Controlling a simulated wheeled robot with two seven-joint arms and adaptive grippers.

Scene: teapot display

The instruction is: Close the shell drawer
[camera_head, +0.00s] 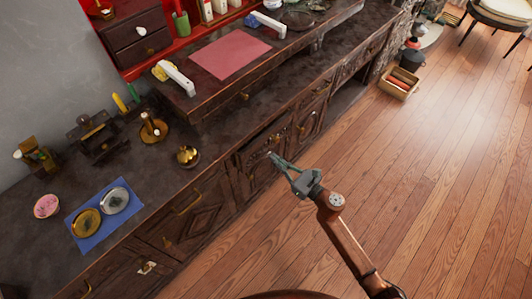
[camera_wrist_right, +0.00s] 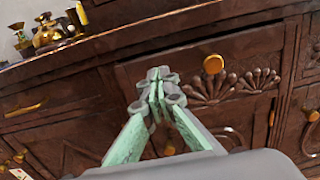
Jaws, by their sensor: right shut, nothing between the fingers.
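The shell drawer (camera_wrist_right: 240,67) is dark brown wood with carved shell fans and a round gold knob (camera_wrist_right: 214,64). It shows large in the right wrist view, under the counter edge. In the head view its front is small and dark, just beyond my right gripper (camera_head: 271,156). A dark strip shows above it there, but how far the drawer stands out is hard to tell. My right gripper is shut and empty. In the right wrist view its fingertips (camera_wrist_right: 158,86) are in front of the drawer's left part, left of the knob; contact cannot be told. My left gripper is out of view.
The long dark counter (camera_head: 225,133) carries a gold pot (camera_head: 187,155), a blue mat (camera_head: 80,239) with two plates, and a pink mat (camera_head: 230,55). Other cabinet fronts with gold handles flank the drawer. The wooden floor (camera_head: 430,160) to the right is mostly clear.

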